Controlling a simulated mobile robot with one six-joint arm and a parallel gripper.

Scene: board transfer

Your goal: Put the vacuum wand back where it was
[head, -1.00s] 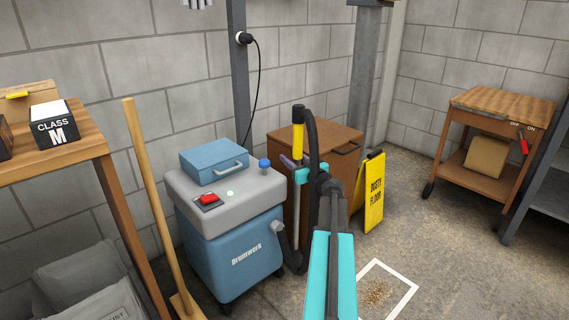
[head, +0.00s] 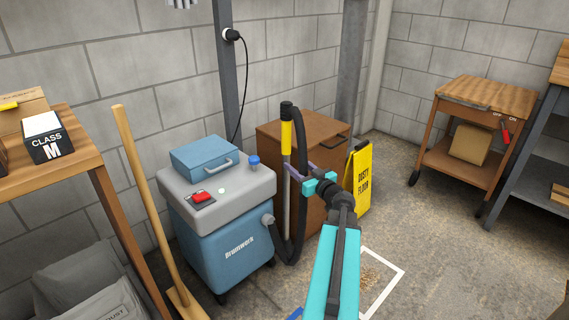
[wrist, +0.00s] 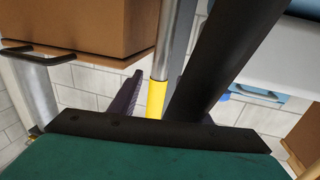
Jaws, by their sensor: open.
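The vacuum wand stands upright beside the blue vacuum (head: 228,245), in front of the brown cabinet (head: 322,135). It has a black top, a yellow grip (head: 286,137) and a grey tube; its lower end is partly hidden by the black hose (head: 298,235). My gripper (head: 303,168) is open at the wand's right, just below the yellow grip. In the wrist view, the yellow grip (wrist: 156,98) and grey tube (wrist: 177,35) show between and beyond the purple fingers (wrist: 125,97). I see no finger closed on the wand. What supports the wand is hidden.
A yellow floor sign (head: 361,180) stands right of the cabinet. A broom (head: 145,190) leans left of the vacuum, near a wooden bench (head: 85,150). A wooden cart (head: 470,140) stands at the right. Open floor lies between, with a white-framed debris patch (head: 385,285).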

